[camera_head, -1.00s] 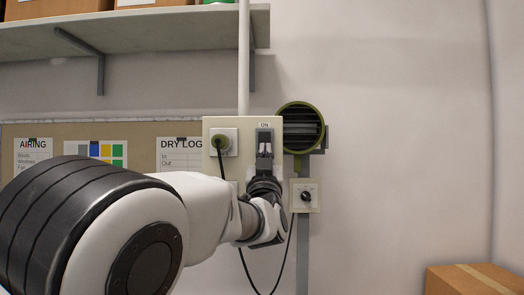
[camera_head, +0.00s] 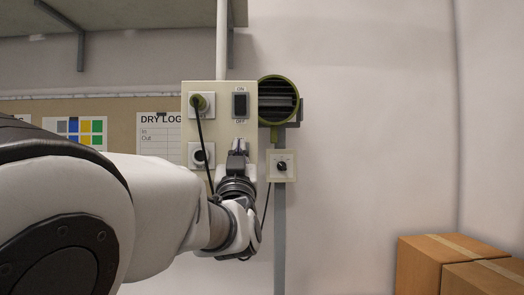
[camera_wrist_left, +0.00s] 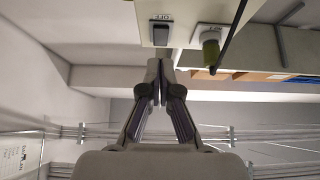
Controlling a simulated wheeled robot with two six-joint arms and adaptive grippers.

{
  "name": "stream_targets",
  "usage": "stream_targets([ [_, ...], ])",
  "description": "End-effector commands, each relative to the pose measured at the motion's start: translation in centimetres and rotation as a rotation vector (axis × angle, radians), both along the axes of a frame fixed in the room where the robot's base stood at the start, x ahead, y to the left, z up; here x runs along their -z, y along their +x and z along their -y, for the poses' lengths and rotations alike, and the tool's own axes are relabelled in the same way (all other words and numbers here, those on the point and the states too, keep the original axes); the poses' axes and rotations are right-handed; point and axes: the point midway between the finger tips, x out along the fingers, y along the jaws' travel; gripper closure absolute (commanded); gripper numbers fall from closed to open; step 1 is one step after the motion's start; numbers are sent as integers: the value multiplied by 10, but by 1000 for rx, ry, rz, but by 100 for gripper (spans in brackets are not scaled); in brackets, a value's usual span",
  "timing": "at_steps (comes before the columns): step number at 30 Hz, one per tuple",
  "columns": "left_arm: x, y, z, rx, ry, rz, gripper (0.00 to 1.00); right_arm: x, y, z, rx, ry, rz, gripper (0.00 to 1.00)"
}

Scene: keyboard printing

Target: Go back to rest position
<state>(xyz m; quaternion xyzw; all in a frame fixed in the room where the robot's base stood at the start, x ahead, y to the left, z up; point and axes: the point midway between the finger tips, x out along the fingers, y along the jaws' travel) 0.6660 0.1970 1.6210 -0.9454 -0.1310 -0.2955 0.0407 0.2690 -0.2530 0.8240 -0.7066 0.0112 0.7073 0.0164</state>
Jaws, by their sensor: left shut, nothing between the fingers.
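My left gripper (camera_head: 238,146) is shut and empty, in front of the lower part of the cream switch panel (camera_head: 222,90). Its fingers meet in the left wrist view (camera_wrist_left: 158,66). The dark rocker switch (camera_head: 240,104), between the ON and OFF labels, is just above the fingertips in the head view and apart from them. It also shows in the left wrist view (camera_wrist_left: 160,34). The lower socket (camera_head: 201,155) is empty. My right gripper is in neither view.
A round green-rimmed vent fan (camera_head: 278,101) is right of the panel, with a small knob box (camera_head: 281,166) below it. A grey shelf (camera_head: 120,15) is at upper left. Cardboard boxes (camera_head: 430,262) stand at lower right. The wall between is clear.

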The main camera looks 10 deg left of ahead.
Motion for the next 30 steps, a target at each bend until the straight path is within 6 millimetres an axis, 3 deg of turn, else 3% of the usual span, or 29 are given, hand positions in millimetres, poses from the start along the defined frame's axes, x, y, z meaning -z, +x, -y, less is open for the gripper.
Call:
stream_targets([
  [11, 0, 1, 0, 0, -1, -2, 100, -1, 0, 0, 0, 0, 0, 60],
  [14, 19, 10, 0, 0, -1, -29, 100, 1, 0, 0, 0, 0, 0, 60],
  [17, 69, 35, -7, -4, -12, -104, 100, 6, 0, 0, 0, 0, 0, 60],
  [20, 149, 64, -19, -16, -32, -223, 100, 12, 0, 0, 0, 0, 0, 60],
  [22, 212, 77, -30, -27, -42, -321, 100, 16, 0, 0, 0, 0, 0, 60],
  [26, 331, 84, -47, -41, -46, -513, 100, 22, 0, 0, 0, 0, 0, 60],
  [30, 457, 68, -62, -43, -48, -735, 100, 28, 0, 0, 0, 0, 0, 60],
])
